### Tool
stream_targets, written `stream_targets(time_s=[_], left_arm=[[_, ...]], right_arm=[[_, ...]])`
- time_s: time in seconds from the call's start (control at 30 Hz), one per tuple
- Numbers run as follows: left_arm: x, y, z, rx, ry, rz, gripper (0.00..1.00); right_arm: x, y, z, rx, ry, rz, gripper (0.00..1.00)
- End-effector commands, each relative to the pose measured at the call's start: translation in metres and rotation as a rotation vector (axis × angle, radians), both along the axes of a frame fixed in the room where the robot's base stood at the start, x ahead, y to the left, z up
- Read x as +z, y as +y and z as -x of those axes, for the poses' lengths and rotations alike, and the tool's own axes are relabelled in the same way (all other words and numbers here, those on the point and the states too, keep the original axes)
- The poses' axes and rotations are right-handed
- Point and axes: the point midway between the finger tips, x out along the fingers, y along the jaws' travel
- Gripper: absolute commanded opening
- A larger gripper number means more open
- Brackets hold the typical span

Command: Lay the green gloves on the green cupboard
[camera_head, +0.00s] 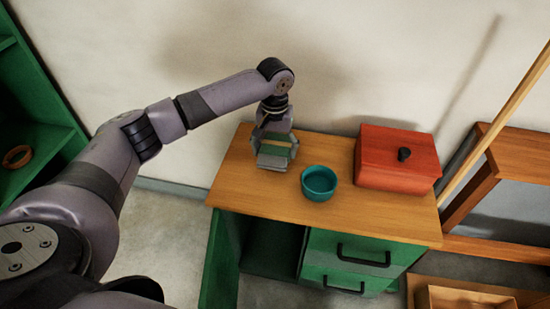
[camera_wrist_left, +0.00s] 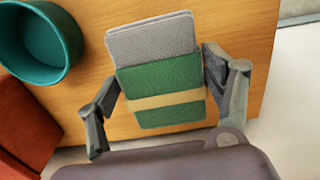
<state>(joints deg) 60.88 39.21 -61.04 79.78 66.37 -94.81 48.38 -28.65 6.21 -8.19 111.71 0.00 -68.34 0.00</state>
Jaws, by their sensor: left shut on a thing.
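The green gloves (camera_wrist_left: 165,83) form a flat folded bundle, green with a grey end and a tan band around it. They also show in the head view (camera_head: 273,151). My left gripper (camera_head: 274,147) is shut on them, one finger at each side edge, and points down over the left part of the cupboard top. I cannot tell whether the gloves touch the wood. The green cupboard (camera_head: 223,180) has a wooden top, an open compartment on the left and green drawers with black handles on the right. My right gripper is not in view.
A teal bowl (camera_head: 319,184) stands on the top just right of the gloves. A red box (camera_head: 398,158) with a black knob stands further right. The front left of the top is bare. A wall is behind, and a green shelf (camera_head: 40,145) stands at the left.

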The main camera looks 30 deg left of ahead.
Motion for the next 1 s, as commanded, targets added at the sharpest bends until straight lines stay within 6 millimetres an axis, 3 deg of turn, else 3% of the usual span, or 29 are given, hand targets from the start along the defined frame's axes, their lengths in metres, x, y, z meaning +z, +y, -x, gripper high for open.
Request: stream_targets(time_s=[0.1,0.23,0.73,0.77,1.0], left_arm=[[-0.02,0.0,0.001,-0.001,0.003,-0.001,0.45],[-0.033,0.0,0.0,0.0,0.001,-0.001,0.45],[-0.036,0.0,0.0,0.0,0.001,0.0,0.45],[-0.037,0.0,0.0,0.0,0.001,-0.001,0.76],[-0.037,0.0,0.0,0.0,0.001,-0.001,0.92]], right_arm=[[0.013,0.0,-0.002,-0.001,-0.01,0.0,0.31],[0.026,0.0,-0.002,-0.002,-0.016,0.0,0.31],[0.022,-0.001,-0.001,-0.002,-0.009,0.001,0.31],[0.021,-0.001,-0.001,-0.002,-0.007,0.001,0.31],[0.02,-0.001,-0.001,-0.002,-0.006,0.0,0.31]])
